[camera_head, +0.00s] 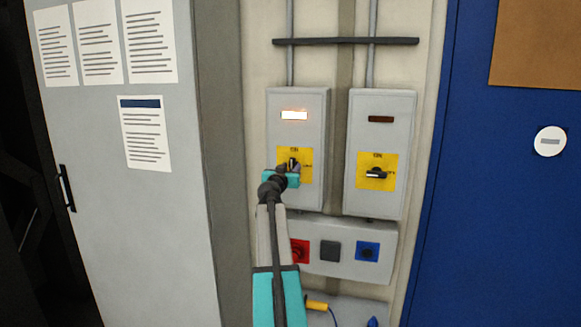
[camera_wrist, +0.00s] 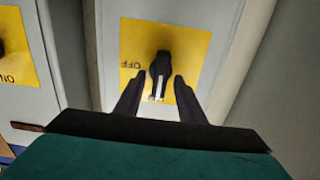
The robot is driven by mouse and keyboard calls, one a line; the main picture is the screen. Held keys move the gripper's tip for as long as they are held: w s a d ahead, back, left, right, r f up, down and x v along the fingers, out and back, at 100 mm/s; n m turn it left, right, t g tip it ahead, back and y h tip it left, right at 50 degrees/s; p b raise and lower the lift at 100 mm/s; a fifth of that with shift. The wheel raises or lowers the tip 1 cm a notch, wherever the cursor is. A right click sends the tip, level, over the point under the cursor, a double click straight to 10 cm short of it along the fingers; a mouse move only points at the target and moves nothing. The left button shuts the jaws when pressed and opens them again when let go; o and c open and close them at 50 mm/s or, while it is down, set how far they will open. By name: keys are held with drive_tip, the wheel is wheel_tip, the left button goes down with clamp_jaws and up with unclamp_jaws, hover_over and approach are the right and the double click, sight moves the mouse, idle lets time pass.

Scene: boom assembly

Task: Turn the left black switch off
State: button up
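The left black switch (camera_head: 293,163) is a knob on a yellow plate on the left grey box, and its handle stands about upright. The lamp (camera_head: 294,115) above it is lit. My gripper (camera_head: 289,170) is at this switch and partly covers it. In the wrist view, which is turned over, the switch (camera_wrist: 160,66) lies between the two dark fingers of my gripper (camera_wrist: 159,78). The fingers are apart, one on each side of the handle, with gaps visible. The word OFF shows on the plate beside it.
The right box has a similar black switch (camera_head: 376,174) with its handle lying level and a dark lamp (camera_head: 381,119) above it. Below is a grey panel (camera_head: 318,267) with red, black and blue fittings. A grey cabinet (camera_head: 150,230) stands left, a blue door (camera_head: 500,220) right.

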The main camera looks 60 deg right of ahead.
drive_tip(key=shift+w+d, duration=0.1)
drive_tip(key=shift+d, duration=0.25)
clamp_jaws()
